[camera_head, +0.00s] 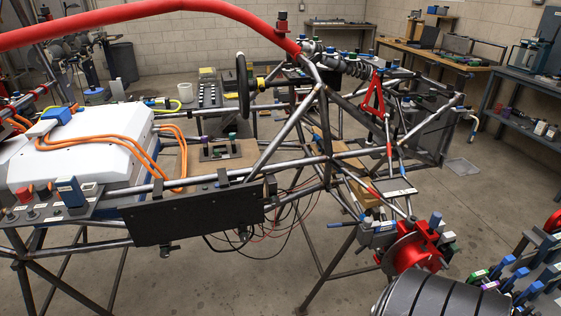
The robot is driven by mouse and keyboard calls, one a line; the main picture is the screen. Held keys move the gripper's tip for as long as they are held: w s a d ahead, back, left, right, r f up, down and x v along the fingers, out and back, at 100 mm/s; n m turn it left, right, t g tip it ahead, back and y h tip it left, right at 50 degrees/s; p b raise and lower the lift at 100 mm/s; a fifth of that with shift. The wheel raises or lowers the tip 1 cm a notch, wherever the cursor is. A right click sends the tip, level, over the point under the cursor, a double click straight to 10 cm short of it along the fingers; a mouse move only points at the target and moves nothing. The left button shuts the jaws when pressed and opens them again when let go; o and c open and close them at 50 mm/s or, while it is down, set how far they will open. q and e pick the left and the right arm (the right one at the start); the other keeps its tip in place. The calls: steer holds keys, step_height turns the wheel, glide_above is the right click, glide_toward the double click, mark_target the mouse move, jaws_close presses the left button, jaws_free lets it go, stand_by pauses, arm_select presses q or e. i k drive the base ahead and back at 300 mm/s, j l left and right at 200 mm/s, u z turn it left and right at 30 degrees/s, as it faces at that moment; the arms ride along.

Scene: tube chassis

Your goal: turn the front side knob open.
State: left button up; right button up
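Several coloured knobs sit on the tube chassis (322,120), and I cannot tell which is the front side knob. A red knob (24,193) and a blue knob (70,190) stand on a grey side panel at the left. A red knob (282,20) stands on top of the red tube. A blue knob (436,219) rises beside the red wheel hub (414,255) at the lower right. The knobs are too small to show whether they are open or shut. Neither of my grippers is in view.
A black plate (195,212) hangs on the near side tube. A white box (75,150) with orange cables lies in the frame. A dark ribbed cylinder (440,298) and blue-handled fittings (510,275) fill the lower right. Benches (455,55) line the walls. Floor shows below the chassis.

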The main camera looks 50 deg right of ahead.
mark_target(244, 236)
steer(key=z, duration=1.2)
